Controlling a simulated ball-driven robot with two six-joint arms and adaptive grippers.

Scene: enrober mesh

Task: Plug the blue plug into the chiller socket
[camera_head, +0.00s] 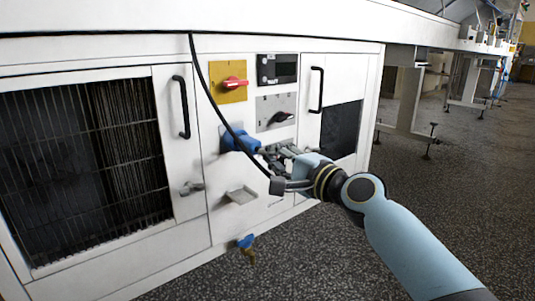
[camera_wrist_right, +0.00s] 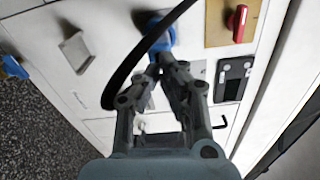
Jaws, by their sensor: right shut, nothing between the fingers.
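A blue connector body (camera_head: 240,141) sits against the white cabinet's front panel, below the red switch. It also shows in the right wrist view (camera_wrist_right: 161,34), partly behind the black cable. I cannot tell the blue plug and the chiller socket apart there, nor whether they are fully mated. My right gripper (camera_head: 267,151) is shut and empty, its fingertips close to the connector's right end; in the right wrist view the closed fingertips (camera_wrist_right: 160,60) lie just below the blue part. Whether they touch it is unclear. My left gripper is out of view.
A black cable (camera_head: 213,100) hangs from the top edge and crosses before my right gripper. A yellow plate with a red switch (camera_head: 234,83), a dark display (camera_head: 278,69) and door handles (camera_head: 181,107) stand out. A blue-handled brass fitting (camera_head: 246,242) is low down.

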